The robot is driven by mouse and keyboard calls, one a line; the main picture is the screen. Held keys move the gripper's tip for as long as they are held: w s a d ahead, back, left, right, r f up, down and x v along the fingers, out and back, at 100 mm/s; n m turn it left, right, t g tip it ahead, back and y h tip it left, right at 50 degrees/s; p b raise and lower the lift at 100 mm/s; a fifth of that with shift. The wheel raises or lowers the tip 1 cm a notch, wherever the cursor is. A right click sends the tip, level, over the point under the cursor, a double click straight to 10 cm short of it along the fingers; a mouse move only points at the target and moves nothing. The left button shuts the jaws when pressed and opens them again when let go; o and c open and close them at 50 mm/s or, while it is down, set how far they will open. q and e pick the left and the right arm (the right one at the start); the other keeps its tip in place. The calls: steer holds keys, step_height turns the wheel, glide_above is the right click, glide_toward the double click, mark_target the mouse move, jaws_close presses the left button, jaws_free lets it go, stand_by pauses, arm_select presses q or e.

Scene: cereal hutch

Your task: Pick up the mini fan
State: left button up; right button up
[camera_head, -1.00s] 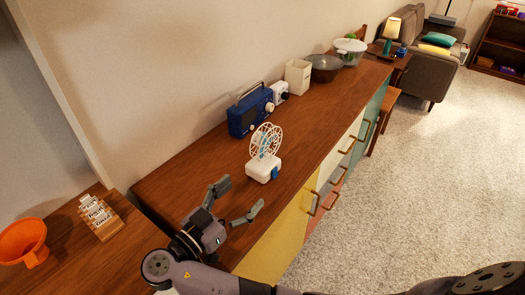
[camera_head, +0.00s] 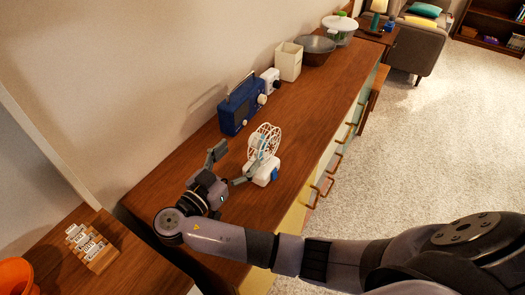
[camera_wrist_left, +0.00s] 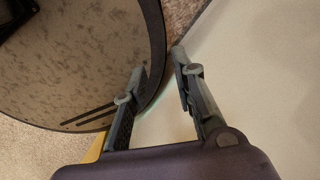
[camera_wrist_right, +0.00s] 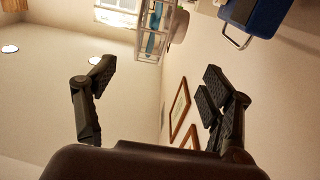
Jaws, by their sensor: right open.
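The mini fan (camera_head: 263,171) stands upright on the wooden cabinet top, with a white base, a round white cage and blue parts. My right gripper (camera_head: 229,166) is open and empty, low over the cabinet to the left of the fan. Its nearer finger tip appears close to the fan's base; I cannot tell if they touch.
A blue radio (camera_head: 239,106) stands behind the fan near the wall. A beige canister (camera_head: 288,62) and a dark bowl (camera_head: 316,50) stand farther along the cabinet. A wooden block with labels (camera_head: 92,248) is on the lower left surface. The cabinet top right of the fan is clear.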

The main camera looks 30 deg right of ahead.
mark_target(250, 145)
steer(key=p+x, duration=0.1)
steer(key=x, duration=0.3)
steer(key=shift+w+d, duration=0.25)
steer(key=shift+w+d+p, duration=0.15)
steer(key=shift+d+p, duration=0.15)
steer(key=shift+d, duration=0.1)
steer(key=p+x, duration=0.1)
steer(key=x, duration=0.1)
steer(key=p+x, duration=0.1)
steer(key=x, duration=0.1)
steer(key=shift+d+r+p, duration=0.1)
steer(key=shift+d+p, duration=0.2)
steer(key=shift+d, duration=0.2)
arm_select(q)
steer(key=r, duration=0.2)
steer(key=w+r, duration=0.1)
steer(key=r, duration=0.1)
steer(key=shift+w+r, duration=0.15)
steer(key=shift+r, duration=0.15)
arm_select(e)
steer(key=shift+c, duration=0.2)
jaws_close()
